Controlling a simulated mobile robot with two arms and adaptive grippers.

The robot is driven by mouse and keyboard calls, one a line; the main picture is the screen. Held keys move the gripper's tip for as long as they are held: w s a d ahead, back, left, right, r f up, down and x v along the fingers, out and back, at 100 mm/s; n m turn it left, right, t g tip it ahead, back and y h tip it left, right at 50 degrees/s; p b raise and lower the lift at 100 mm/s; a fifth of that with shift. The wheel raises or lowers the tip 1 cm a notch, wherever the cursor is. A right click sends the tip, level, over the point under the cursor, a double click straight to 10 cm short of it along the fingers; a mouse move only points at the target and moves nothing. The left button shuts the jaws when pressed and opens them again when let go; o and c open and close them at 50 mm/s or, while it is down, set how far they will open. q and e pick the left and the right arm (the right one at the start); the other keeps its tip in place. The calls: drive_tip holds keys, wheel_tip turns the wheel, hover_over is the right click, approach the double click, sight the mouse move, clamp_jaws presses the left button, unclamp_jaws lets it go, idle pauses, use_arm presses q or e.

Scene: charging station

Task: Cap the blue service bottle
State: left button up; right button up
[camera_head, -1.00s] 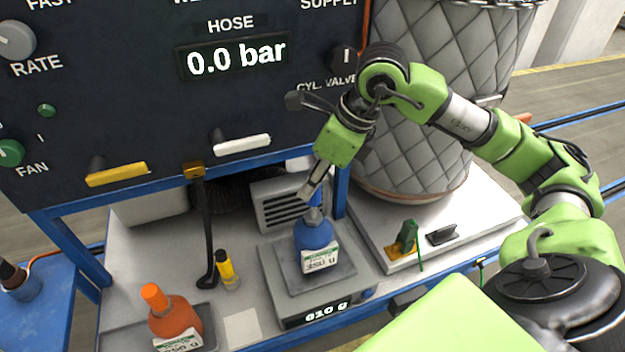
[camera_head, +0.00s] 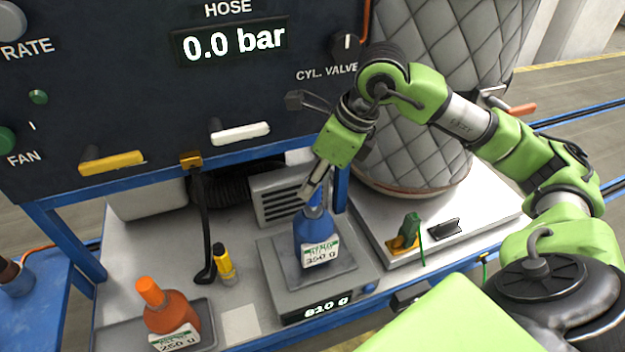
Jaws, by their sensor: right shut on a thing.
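The blue service bottle (camera_head: 313,233) stands upright on the scale's plate, with a white label on its front. My right gripper (camera_head: 316,197) points down at the bottle's top. It is shut on a small blue cap (camera_head: 321,194) at the neck. The fingers partly hide the cap, so I cannot tell whether it is seated on the neck or just above it. My left gripper is not in view.
The scale (camera_head: 283,299) has a lit display. A black hose (camera_head: 203,225) hangs behind. The quilted cylinder (camera_head: 425,150) stands right of the bottle.

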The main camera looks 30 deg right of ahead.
drive_tip(key=shift+f+b, duration=0.9)
drive_tip(key=shift+f, duration=0.15)
drive_tip(key=o, duration=1)
drive_tip(key=shift+r, duration=0.2)
drive_tip(key=v, duration=1.1)
drive_tip(key=shift+s+d+r, duration=0.1)
drive_tip(key=shift+s+r, duration=0.1)
drive_tip(key=shift+r, duration=0.15)
